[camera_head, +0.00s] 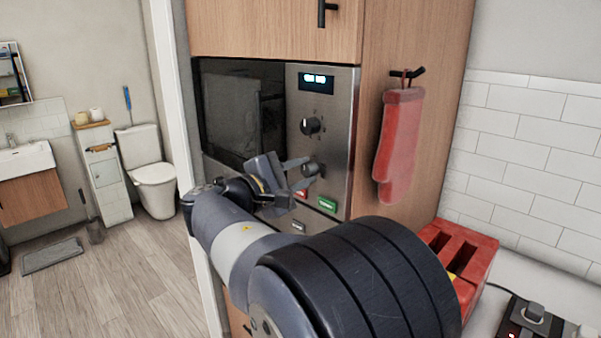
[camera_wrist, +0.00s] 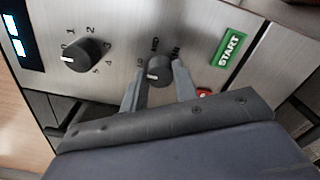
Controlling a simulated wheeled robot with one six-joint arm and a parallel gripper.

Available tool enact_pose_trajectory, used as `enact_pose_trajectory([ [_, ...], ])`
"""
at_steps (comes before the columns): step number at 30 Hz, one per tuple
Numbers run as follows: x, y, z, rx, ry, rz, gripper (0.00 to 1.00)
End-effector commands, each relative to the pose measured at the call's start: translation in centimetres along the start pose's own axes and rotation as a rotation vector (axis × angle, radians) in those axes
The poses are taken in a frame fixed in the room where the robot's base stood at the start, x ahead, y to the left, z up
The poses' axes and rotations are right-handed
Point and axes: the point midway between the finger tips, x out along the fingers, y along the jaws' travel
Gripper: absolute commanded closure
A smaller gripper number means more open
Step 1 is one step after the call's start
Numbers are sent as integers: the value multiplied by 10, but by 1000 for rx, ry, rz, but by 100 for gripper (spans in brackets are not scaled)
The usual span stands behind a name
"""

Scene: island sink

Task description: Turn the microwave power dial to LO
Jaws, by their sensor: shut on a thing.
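The microwave (camera_head: 325,100) is built into a wooden cabinet, with a steel control panel at its right. The power dial (camera_head: 311,170) is the lower black knob; it also shows in the wrist view (camera_wrist: 158,67), with LO, MED and a partly hidden third label around it. Its white mark is on the left, roughly on the LO side; the exact setting is hard to read. My gripper (camera_head: 305,167) is shut on this dial, one finger on each side in the wrist view (camera_wrist: 160,72). The upper dial (camera_wrist: 84,54), numbered, has its mark near 0.
A green START button (camera_wrist: 229,49) and a partly hidden red button (camera_wrist: 205,93) sit close to my fingers. A red oven mitt (camera_head: 400,140) hangs on the cabinet side. A red toaster (camera_head: 465,255) stands on the counter at right.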

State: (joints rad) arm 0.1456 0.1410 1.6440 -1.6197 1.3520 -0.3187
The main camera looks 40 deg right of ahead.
Motion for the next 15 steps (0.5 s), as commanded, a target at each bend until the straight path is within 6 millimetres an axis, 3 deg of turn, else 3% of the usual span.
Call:
enact_pose_trajectory([
  [2,0,-1,-1,-3,1,-1,95],
  [3,0,-1,-1,-3,1,-2,69],
  [10,0,-1,0,-1,0,-1,50],
  [15,0,0,0,0,0,-1,50],
])
